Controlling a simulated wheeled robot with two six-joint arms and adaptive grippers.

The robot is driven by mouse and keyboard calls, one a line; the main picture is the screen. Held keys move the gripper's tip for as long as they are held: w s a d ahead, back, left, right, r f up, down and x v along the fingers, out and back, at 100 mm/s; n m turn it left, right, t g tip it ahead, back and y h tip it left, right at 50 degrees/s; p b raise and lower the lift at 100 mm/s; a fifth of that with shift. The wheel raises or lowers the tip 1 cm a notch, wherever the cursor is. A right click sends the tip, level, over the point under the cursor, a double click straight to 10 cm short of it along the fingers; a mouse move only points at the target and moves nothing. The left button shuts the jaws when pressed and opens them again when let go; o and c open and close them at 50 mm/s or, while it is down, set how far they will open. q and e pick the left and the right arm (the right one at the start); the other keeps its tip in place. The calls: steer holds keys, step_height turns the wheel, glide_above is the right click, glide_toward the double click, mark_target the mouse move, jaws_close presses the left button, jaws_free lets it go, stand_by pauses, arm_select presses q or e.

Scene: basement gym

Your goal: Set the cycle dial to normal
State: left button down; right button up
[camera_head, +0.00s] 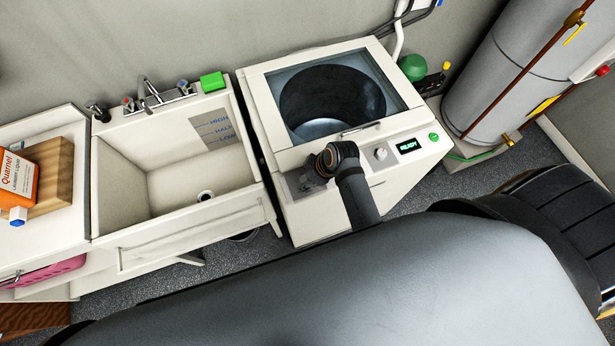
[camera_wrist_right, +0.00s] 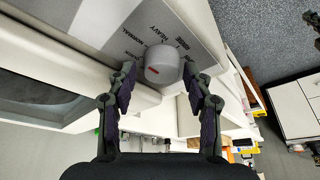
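The washing machine (camera_head: 370,200) has a front panel with a cycle dial, hidden behind my gripper in the head view. In the right wrist view the dial (camera_wrist_right: 162,62) is a pale round knob with a red mark at its lower left. NORMAL, HEAVY and a third word, perhaps RINSE, are printed around it. My right gripper (camera_head: 312,172) is at the panel's left part. In the wrist view its fingers (camera_wrist_right: 159,72) are open, one on each side of the dial, with small visible gaps.
The panel also has a second knob (camera_head: 381,154), a display (camera_head: 409,146) reading READY and a green button (camera_head: 434,137). The glass lid (camera_head: 392,92) above is down. A grey tank (camera_head: 520,75) stands right.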

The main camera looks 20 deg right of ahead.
steer(key=shift+o, duration=0.4)
steer(key=shift+s+f, duration=0.1)
steer(key=v, duration=1.2)
